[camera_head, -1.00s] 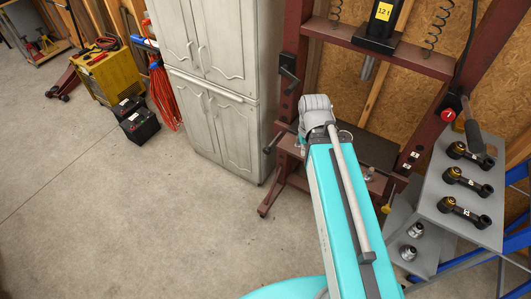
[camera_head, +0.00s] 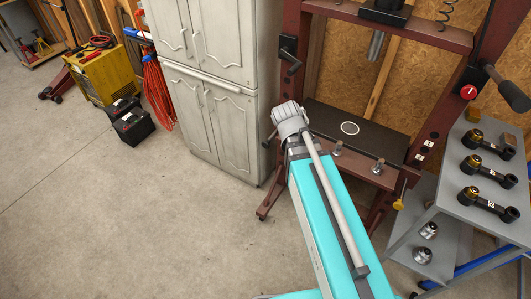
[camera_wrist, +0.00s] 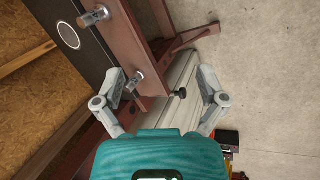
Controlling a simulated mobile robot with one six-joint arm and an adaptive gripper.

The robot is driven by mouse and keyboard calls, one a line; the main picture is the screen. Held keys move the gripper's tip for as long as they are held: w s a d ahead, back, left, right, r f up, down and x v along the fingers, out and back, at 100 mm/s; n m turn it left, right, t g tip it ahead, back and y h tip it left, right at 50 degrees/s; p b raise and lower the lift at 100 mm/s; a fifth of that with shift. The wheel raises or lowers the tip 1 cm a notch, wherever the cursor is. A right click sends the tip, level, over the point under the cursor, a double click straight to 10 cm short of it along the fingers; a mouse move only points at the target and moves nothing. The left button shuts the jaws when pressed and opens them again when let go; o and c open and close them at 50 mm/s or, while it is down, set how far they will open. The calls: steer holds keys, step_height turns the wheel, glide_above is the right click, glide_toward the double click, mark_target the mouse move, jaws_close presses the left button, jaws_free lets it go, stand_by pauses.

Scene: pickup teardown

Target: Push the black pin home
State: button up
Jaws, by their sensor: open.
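A dark pin with a black knob (camera_wrist: 180,93) sticks out by the brown press frame in the wrist view. In the head view a black-ended piece (camera_head: 269,140) at the press's left side looks like the same pin. How deep it sits I cannot tell. My gripper (camera_wrist: 162,86) is open and empty, one finger on each side of the knob in the picture. The distance to the knob is unclear, and no touch shows. In the head view my arm's end hides the gripper.
The press bed (camera_head: 390,142) bears a white ring (camera_head: 349,128); two silver-headed pins (camera_head: 337,148) (camera_head: 378,166) stand at its front. A grey cart (camera_head: 440,195) with black parts is at right. A cabinet (camera_head: 215,120) stands behind left.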

steer(key=w+a+f+n+t+h+b, duration=0.25)
steer(key=w+f+n+b, duration=0.2)
steer(key=f+b, duration=0.5)
steer(key=n+t+h+b, duration=0.4)
steer(key=n+t+b, duration=0.6)
steer(key=n+b, duration=1.4)
glide_toward(265, 146)
steer(key=s+a+m+b, duration=0.2)
steer(key=s+m+b, duration=0.1)
steer(key=m+b, duration=0.3)
steer(key=shift+w+d+p, duration=0.1)
steer(key=shift+w+p, duration=0.1)
steer(key=shift+p, duration=0.1)
steer(key=shift+w, duration=0.1)
steer(key=x, duration=1.3)
steer(key=shift+w+d+r, duration=0.1)
steer(key=shift+w+d, duration=0.1)
steer(key=shift+w, duration=0.15)
